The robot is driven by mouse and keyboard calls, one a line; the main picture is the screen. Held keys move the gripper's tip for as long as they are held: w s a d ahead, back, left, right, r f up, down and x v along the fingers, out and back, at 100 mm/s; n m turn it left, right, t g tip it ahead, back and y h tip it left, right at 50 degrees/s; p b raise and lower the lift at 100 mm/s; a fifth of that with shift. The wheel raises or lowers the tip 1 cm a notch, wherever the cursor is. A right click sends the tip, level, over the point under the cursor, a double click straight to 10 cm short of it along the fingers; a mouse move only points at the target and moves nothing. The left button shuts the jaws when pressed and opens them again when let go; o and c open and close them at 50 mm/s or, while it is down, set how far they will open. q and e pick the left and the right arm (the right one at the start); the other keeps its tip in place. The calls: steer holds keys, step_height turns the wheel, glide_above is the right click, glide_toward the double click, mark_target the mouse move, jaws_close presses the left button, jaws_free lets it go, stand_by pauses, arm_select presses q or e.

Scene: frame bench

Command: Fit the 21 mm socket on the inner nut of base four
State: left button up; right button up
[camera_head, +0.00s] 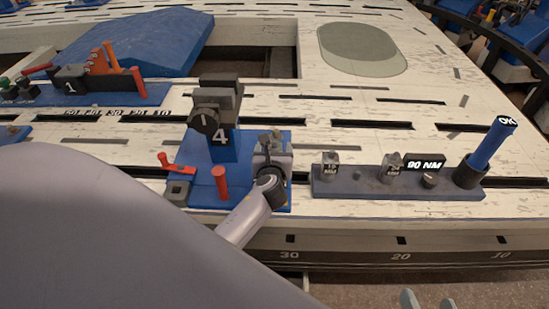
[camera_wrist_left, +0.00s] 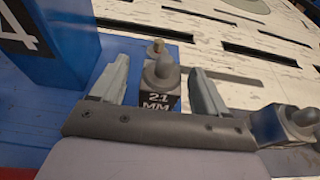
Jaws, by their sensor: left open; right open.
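Base four (camera_head: 205,178) is a blue plate with a dark-topped blue post marked 4. The post also shows at the left of the left wrist view (camera_wrist_left: 62,60). My left gripper (camera_head: 272,158) is over the plate's right side. In the left wrist view its open fingers (camera_wrist_left: 160,88) stand either side of the grey 21 mm socket (camera_wrist_left: 161,84), apart from it. A brass-coloured nut or stud (camera_wrist_left: 157,47) shows just behind the socket. The nut under the socket is hidden, and I cannot tell how it is seated. My right gripper (camera_head: 428,301) is open and empty at the bottom edge.
A grey rack (camera_head: 360,190) to the right holds two other sockets (camera_head: 330,163) (camera_head: 391,166), a 90 NM sign (camera_head: 425,162) and a blue-handled OK tool (camera_head: 490,145). Base one (camera_head: 100,95) is further left.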

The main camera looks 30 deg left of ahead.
mark_target(274, 148)
arm_select(q)
steer(key=shift+b+x, duration=0.55)
steer(key=shift+x, duration=1)
steer(key=shift+d, duration=0.1)
arm_select(e)
steer(key=shift+w+a+f+y, duration=0.1)
steer(key=shift+w+a+y, duration=0.1)
steer(key=shift+a+y, duration=0.35)
arm_select(q)
steer(key=c, duration=1.2)
steer(key=shift+r, duration=0.1)
